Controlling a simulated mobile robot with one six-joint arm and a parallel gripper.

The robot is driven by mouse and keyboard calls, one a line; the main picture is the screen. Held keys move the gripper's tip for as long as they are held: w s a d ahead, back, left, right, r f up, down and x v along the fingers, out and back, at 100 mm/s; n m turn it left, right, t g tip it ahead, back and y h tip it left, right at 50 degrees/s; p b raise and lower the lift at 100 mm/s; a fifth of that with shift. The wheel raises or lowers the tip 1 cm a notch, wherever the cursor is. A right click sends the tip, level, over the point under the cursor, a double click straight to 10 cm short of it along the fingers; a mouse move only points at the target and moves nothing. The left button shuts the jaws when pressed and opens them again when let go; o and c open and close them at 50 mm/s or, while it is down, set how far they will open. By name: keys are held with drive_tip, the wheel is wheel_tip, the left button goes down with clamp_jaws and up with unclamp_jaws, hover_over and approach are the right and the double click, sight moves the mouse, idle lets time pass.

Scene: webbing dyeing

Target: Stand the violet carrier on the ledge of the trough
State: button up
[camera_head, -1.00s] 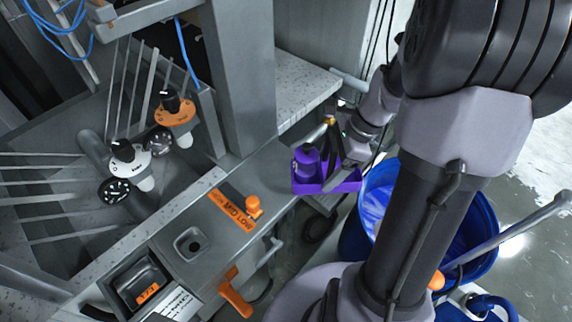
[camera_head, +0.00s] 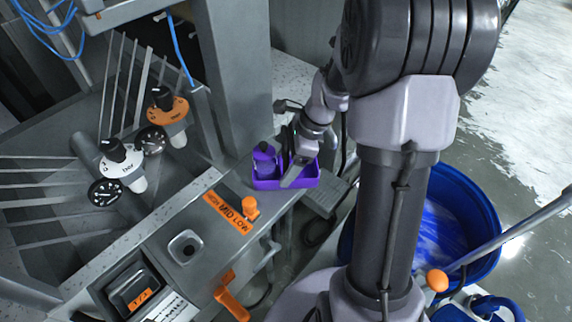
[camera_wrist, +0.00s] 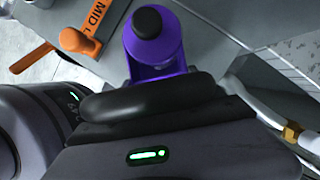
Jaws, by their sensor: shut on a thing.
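The violet carrier (camera_head: 268,184) is a small open tray with a violet bottle (camera_head: 265,160) standing in its left part. My gripper (camera_head: 292,168) is shut on the carrier from its right side. The carrier looks level, over or on the grey metal ledge (camera_head: 228,195) of the trough (camera_head: 70,170); I cannot tell if its base touches. In the wrist view the violet bottle with a black cap (camera_wrist: 148,24) shows just past my gripper, which hides most of the carrier.
An orange knob (camera_head: 250,207) and an orange MID LOW label stand on the ledge left of the carrier. A grey post (camera_head: 235,75) rises behind it. A blue tub (camera_head: 440,220) is on the floor at right. An orange lever (camera_head: 232,297) juts out at the front.

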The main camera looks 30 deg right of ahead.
drive_tip(key=o, duration=1.8)
drive_tip(key=shift+c, duration=0.2)
drive_tip(key=a+p+v, duration=0.1)
drive_tip(key=p+v, duration=0.3)
drive_tip(key=v, duration=0.8)
drive_tip(key=s+a+r+n+t+h, duration=0.1)
drive_tip(key=s+a+r+n, duration=0.3)
drive_tip(key=a+n, duration=0.15)
drive_tip(key=s+a+r+n+t+h, duration=0.1)
drive_tip(key=s+a+r+n, duration=0.35)
drive_tip(key=a, duration=0.25)
drive_tip(key=s+a+r+n+t, duration=0.1)
drive_tip(key=s+a+n+t, duration=0.1)
drive_tip(key=s+a+n, duration=0.45)
wheel_tip(320, 180, down, 15)
drive_tip(key=d+n+b, duration=0.1)
drive_tip(key=n+b, duration=0.1)
drive_tip(key=b, duration=1.3)
drive_tip(key=shift+d+r, duration=0.25)
